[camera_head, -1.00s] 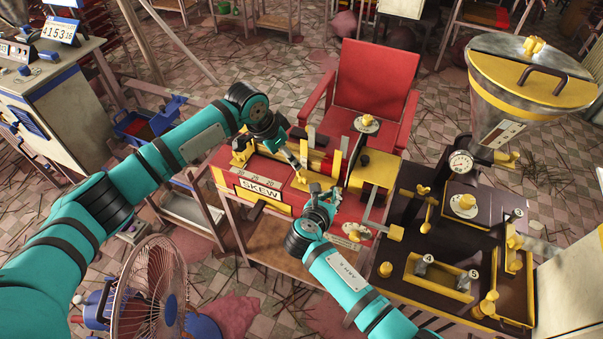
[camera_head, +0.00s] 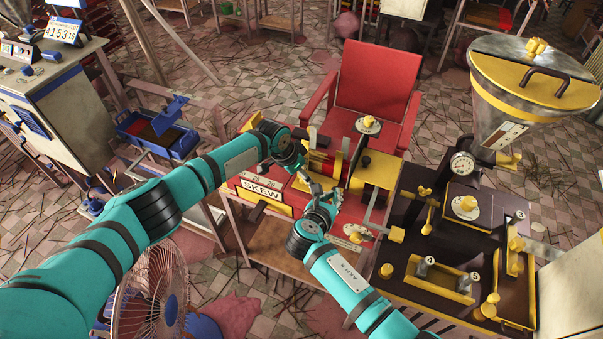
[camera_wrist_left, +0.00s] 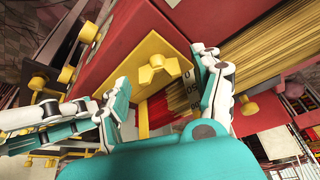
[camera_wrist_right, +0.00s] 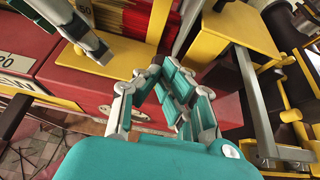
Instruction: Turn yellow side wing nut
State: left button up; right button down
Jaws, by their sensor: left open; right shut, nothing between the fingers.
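The yellow wing nut (camera_wrist_left: 157,68) sits on a yellow bracket of the red machine in the left wrist view. My left gripper (camera_wrist_left: 160,82) is open, with a finger on either side of the wing nut and some space around it. In the head view my left gripper (camera_head: 300,165) is over the red machine (camera_head: 281,171), and the wing nut is hidden there. My right gripper (camera_head: 322,190) is shut and empty, close to the left one above the machine's front. It also shows in the right wrist view (camera_wrist_right: 165,70).
Thin sticks (camera_wrist_left: 275,45) lie to the right of the wing nut in the left wrist view. A dark bench (camera_head: 415,270) with yellow parts stands at right. A red chair (camera_head: 374,82) is behind the machine. A fan (camera_head: 150,295) stands at lower left.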

pick_arm(q)
jog(key=c, duration=1.2)
